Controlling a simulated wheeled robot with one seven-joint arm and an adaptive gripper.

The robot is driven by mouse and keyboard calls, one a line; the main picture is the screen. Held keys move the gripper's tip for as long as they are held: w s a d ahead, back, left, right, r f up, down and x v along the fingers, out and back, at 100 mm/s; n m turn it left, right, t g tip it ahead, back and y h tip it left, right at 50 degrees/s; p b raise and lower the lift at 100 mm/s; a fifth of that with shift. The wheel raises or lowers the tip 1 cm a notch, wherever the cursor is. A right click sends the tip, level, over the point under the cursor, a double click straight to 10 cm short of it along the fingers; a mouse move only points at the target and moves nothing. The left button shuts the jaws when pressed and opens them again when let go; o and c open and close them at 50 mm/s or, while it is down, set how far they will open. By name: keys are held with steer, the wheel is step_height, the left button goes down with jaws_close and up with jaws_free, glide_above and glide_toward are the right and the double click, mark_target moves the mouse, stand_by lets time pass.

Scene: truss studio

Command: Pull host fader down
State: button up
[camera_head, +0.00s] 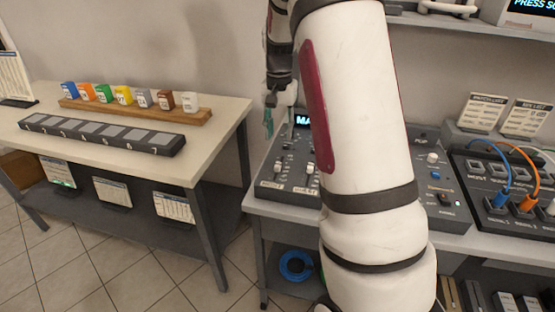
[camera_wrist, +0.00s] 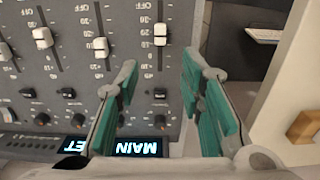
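The mixing console (camera_head: 290,187) stands on the grey bench, partly hidden behind my arm. In the wrist view it appears upside down, with several white fader caps in slots. One fader cap (camera_wrist: 160,34) shows beyond the gap between my fingertips; another fader cap (camera_wrist: 100,47) is left of it, and a third fader cap (camera_wrist: 42,37) is farther left. I cannot read which is the host fader. My gripper (camera_wrist: 160,68) is open and empty, its teal fingers apart above the panel. It also shows in the head view (camera_head: 268,122), above the console's left part.
A lit MAIN display (camera_wrist: 140,148) and dark knobs (camera_wrist: 115,122) lie near the fingers. A patch panel (camera_head: 500,185) with blue and orange cables stands right. A left table (camera_head: 225,118) holds coloured blocks on a wooden rack (camera_head: 140,110). Floor shows between table and bench.

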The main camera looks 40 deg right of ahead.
mark_target(278, 167)
step_height(278, 167, down, 11)
steer(key=shift+r, duration=0.15)
steer(key=shift+c, duration=0.2)
jaws_close()
